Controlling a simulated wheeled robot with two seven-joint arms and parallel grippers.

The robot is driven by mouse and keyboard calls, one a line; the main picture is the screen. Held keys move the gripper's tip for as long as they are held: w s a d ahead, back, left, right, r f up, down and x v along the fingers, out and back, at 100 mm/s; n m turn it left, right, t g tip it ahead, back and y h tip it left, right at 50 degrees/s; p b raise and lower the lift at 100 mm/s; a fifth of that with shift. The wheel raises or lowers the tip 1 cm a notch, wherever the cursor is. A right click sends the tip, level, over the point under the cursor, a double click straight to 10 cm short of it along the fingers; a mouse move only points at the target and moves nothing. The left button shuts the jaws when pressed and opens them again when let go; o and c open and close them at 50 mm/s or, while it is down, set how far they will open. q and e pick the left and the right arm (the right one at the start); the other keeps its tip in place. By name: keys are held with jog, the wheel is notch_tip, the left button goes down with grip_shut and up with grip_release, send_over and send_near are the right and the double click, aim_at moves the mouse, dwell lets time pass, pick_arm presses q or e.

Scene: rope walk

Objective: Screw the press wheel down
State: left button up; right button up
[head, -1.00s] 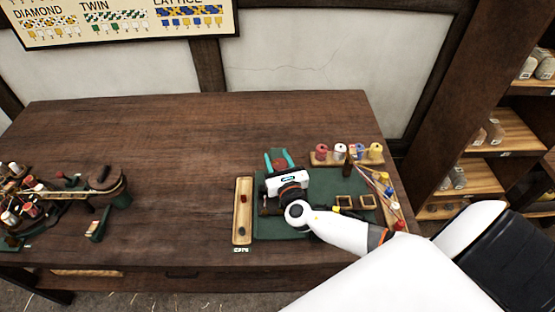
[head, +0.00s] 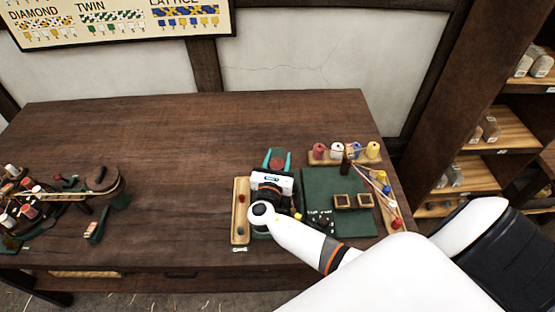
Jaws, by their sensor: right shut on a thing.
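The press wheel (head: 277,163) is a small reddish thing at the back edge of the green mat in the head view. My right gripper (head: 277,155) reaches it from the front, one teal finger on each side, and is shut on it. The gripper's white body and my wrist cover the lower part of the press, so its screw and the height of the wheel cannot be seen. My left gripper is not in view.
A wooden tray (head: 240,235) lies just left of my wrist. A rope-winding device (head: 60,195) stands far left. The table's middle is clear.

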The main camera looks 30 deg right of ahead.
jog(key=shift+g, duration=0.3)
jog(key=o, duration=1)
jog(key=shift+s+a+f, duration=0.1)
jog(key=shift+s+a, duration=0.25)
jog(key=shift+a, duration=0.05)
jog(key=shift+b+v, duration=1.3)
jog(key=shift+v, duration=4.2)
jog(key=shift+f, duration=0.1)
